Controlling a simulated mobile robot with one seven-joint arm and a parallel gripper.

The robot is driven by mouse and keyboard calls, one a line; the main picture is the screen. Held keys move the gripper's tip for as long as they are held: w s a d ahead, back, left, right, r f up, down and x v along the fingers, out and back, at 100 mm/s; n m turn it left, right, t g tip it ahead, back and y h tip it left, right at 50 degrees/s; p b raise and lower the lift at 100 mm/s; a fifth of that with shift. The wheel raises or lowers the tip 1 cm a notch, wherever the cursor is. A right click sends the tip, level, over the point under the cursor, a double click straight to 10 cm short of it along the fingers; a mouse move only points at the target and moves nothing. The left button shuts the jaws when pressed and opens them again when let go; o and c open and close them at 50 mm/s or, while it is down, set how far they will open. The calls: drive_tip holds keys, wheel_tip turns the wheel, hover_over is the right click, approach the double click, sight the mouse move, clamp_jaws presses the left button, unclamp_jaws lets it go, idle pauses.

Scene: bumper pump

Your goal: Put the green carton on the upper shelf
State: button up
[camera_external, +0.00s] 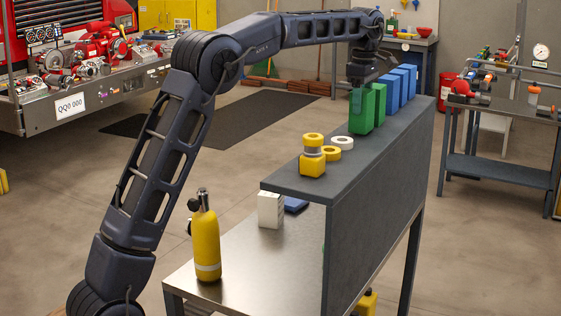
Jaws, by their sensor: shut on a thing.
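Two green cartons stand close together on the dark upper shelf (290,180). The nearer green carton (361,120) is directly under my gripper (362,92), and the other green carton (380,103) is just behind it to the right. My gripper points down and is shut on the nearer carton's top part. The carton is upright, and its base appears at the shelf surface; whether it touches is hard to tell. My fingers are partly hidden against the green.
Several blue cartons (393,92) stand behind the green ones. Nearer on the shelf are yellow and white tape rolls (342,142) and a stacked yellow item (312,165). Below, the metal table holds a yellow bottle (206,245) and a white box (270,210). The shelf's near end is partly clear.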

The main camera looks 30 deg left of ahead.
drive_tip(key=shift+f, duration=0.25)
drive_tip(key=shift+f, duration=0.15)
drive_tip(key=o, duration=1)
